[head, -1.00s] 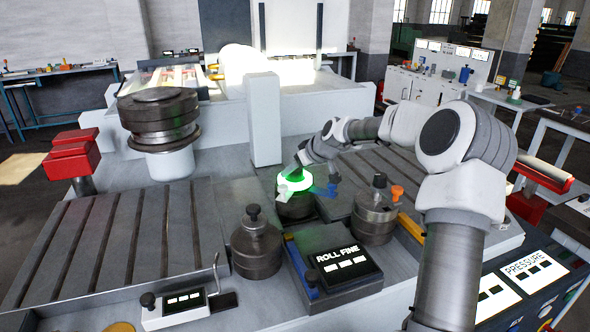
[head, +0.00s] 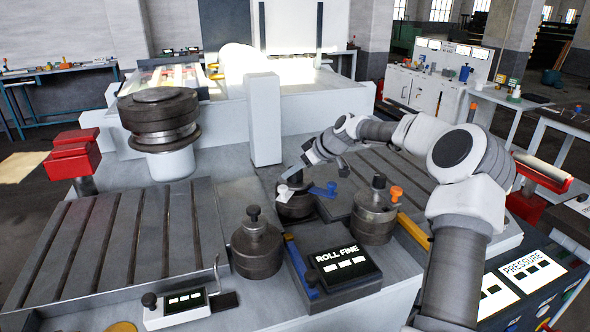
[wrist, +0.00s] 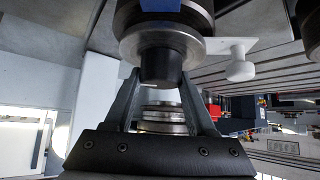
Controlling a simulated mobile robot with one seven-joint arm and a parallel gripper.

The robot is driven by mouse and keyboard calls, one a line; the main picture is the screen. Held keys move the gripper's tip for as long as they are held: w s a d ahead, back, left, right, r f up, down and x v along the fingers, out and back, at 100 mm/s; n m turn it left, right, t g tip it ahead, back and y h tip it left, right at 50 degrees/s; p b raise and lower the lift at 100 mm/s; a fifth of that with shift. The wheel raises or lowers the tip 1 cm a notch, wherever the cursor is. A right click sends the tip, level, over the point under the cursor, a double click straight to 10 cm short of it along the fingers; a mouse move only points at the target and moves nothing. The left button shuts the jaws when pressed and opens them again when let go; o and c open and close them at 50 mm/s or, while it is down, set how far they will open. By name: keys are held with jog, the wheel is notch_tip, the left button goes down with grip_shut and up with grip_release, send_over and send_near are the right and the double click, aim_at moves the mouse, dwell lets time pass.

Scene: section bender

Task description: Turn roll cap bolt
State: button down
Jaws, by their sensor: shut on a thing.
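The middle roll (head: 295,206) is a dark round stack on the bender's bed. In the wrist view, the same roll (wrist: 165,20) shows as dark and grey rings at the top. The roll cap bolt (wrist: 161,68), a dark tapered knob, sticks out from it. My gripper (wrist: 162,80) has one finger on each side of this bolt and is shut on it. In the head view, my gripper (head: 294,180) is at the top of the middle roll and hides the bolt there.
A blue lever (head: 323,190) and a small white knob (head: 283,192) sit by the roll. Other capped rolls stand at front left (head: 256,248) and right (head: 374,215). A ROLL FINE panel (head: 345,265) is in front. A white post (head: 263,120) rises behind.

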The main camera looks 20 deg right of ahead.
jog(key=shift+c, duration=1.2)
grip_release()
jog(key=shift+f, duration=0.1)
jog(key=v, duration=1.7)
jog(key=shift+s+r+p, duration=0.15)
jog(key=shift+r+p, duration=0.05)
jog(key=shift+p, duration=0.25)
